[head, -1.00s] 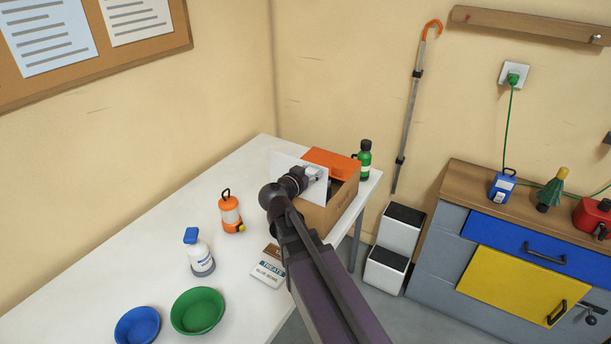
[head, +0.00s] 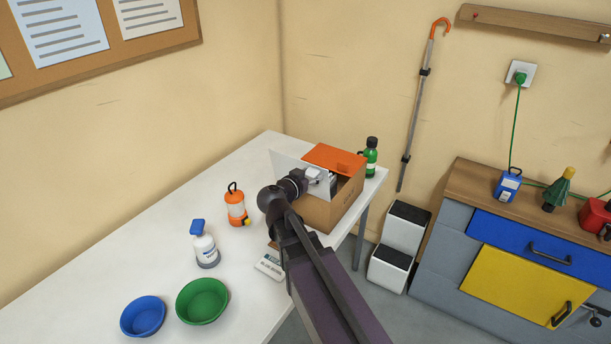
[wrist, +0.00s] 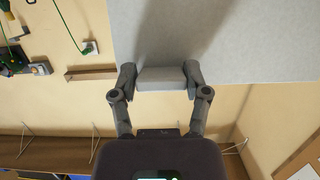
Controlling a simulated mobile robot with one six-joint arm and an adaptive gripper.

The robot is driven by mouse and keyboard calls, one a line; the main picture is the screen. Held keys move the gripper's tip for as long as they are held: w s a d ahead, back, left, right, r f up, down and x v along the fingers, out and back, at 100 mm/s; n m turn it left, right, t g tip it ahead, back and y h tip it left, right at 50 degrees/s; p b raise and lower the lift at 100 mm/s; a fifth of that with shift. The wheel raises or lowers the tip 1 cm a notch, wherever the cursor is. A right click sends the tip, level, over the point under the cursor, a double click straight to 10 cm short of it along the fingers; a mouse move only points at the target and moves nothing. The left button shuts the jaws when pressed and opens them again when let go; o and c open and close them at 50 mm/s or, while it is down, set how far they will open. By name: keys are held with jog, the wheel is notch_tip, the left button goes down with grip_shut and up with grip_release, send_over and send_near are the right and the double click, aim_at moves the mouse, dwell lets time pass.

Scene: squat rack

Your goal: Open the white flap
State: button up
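The white flap (head: 292,161) stands up, tilted, at the near left side of a cardboard box (head: 327,212) on the white table. In the wrist view the flap (wrist: 245,40) fills the upper right as a pale grey panel. My gripper (head: 312,177) is at the flap in the head view. In the wrist view the two fingers of my gripper (wrist: 160,78) sit against both sides of a pale grey block (wrist: 161,79) in front of the flap. The block looks like a grip on the flap. The finger contact on the flap is partly hidden in the head view.
An orange flap (head: 335,159) lies at the box's back; a green bottle (head: 370,157) stands behind it. On the white table (head: 130,265) are an orange lantern (head: 236,208), a spray bottle (head: 205,248), a blue bowl (head: 143,317) and a green bowl (head: 202,301).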

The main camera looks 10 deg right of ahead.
jog(key=o, duration=0.3)
jog(key=shift+d+f, duration=0.1)
jog(key=f+v, duration=0.1)
jog(key=v, duration=0.7)
jog(key=f+v, duration=0.1)
jog(key=v, duration=0.4)
jog(key=shift+s+a+f, duration=0.15)
jog(key=shift+a+f, duration=0.1)
dwell(0.6)
